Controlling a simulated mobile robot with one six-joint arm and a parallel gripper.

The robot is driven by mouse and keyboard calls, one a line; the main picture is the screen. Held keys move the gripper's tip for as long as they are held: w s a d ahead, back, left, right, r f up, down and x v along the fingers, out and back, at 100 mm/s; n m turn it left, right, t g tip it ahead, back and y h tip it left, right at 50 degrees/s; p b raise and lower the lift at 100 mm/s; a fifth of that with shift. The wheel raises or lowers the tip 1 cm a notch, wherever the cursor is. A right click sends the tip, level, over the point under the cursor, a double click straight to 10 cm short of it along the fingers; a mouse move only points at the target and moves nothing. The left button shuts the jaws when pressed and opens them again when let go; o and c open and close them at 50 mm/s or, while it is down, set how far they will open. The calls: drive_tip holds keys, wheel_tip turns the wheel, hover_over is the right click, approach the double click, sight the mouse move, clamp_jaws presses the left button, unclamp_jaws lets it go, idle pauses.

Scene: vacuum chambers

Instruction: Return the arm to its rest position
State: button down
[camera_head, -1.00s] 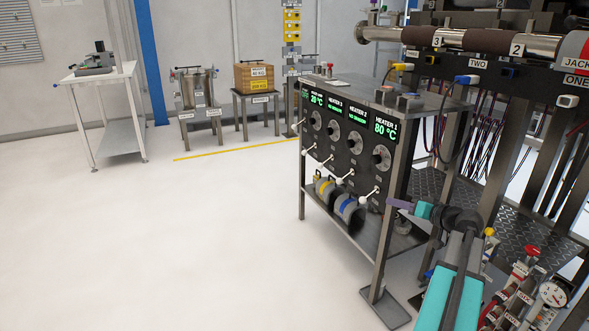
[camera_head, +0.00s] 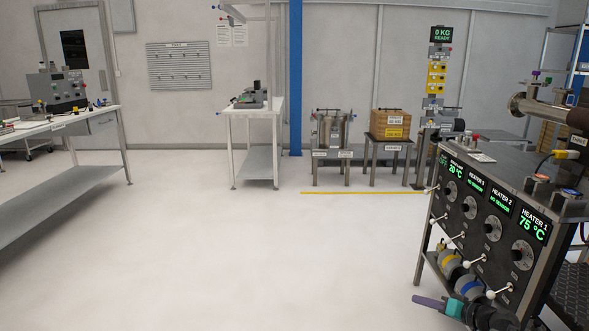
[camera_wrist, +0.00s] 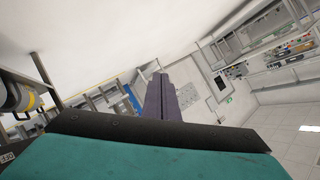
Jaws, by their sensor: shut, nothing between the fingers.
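My gripper (camera_head: 430,302) shows at the lower right of the head view, its purple fingers shut with nothing between them. It points left, in front of the lower shelf of the heater cabinet. In the wrist view the shut purple fingers (camera_wrist: 161,98) stick out past the dark and teal gripper body, with floor and far wall beyond. Most of my arm lies outside the head view.
The heater cabinet (camera_head: 487,215) stands close at the right; its heater 1 display reads 75 °C. White benches stand at the left (camera_head: 60,128) and the back (camera_head: 256,105). A wooden crate (camera_head: 390,124) sits on a stand. The middle floor is clear.

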drive_tip(key=s+a+f+n+g+y+p, duration=0.1)
drive_tip(key=s+a+f+g+p, duration=0.15)
drive_tip(key=a, duration=0.65)
drive_tip(key=s+a+f+n+g+p, duration=0.15)
drive_tip(key=a+f+p, duration=0.25)
drive_tip(key=a, duration=0.5)
drive_tip(key=s+a+f+g+p, duration=0.3)
drive_tip(key=s+a, duration=0.2)
drive_tip(key=a, duration=0.2)
drive_tip(key=s+a+f+g+p, duration=0.3)
drive_tip(key=s+a, duration=0.3)
drive_tip(key=s+a+f+n+g+h+p, duration=0.1)
drive_tip(key=s+a+f+g+h+p, duration=0.15)
drive_tip(key=s, duration=0.55)
drive_tip(key=s+a+f+n+g+h+p, duration=0.1)
drive_tip(key=s+a+f+g+p, duration=0.15)
drive_tip(key=s, duration=0.55)
drive_tip(key=s+d+m+g+h+p, duration=0.1)
drive_tip(key=s+d+h, duration=0.3)
drive_tip(key=s+d, duration=0.5)
drive_tip(key=shift+s+f+m+g+h+p, duration=0.2)
drive_tip(key=shift+m+g+h+p, duration=0.2)
drive_tip(key=shift+m, duration=0.45)
